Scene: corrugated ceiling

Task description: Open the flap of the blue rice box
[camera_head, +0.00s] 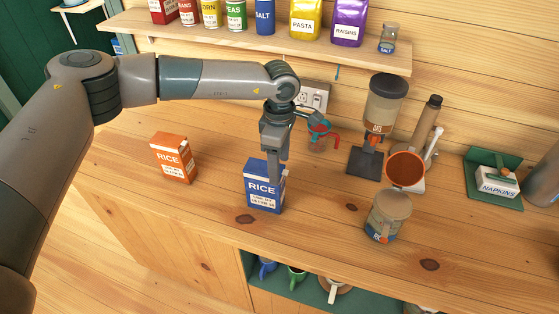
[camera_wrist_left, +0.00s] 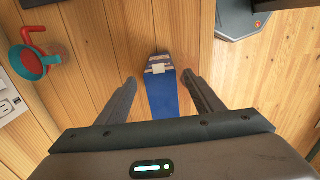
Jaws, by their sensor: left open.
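The blue rice box (camera_head: 265,190) stands upright on the wooden counter, with its white label facing the front. My left gripper (camera_head: 277,172) points down right over the box, and its fingers overlap the box's top in the head view. In the left wrist view the blue top of the box (camera_wrist_left: 161,98) lies between the two spread fingers (camera_wrist_left: 165,88), with a pale patch on its far end. The fingers are open, with gaps on both sides of the box. The near end of the box is hidden by the gripper body. My right gripper is not in view.
An orange rice box (camera_head: 173,158) stands to the left. A red-and-teal cup (camera_head: 320,134) is behind, near a wall socket. A shelf (camera_head: 260,45) of packages hangs above.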

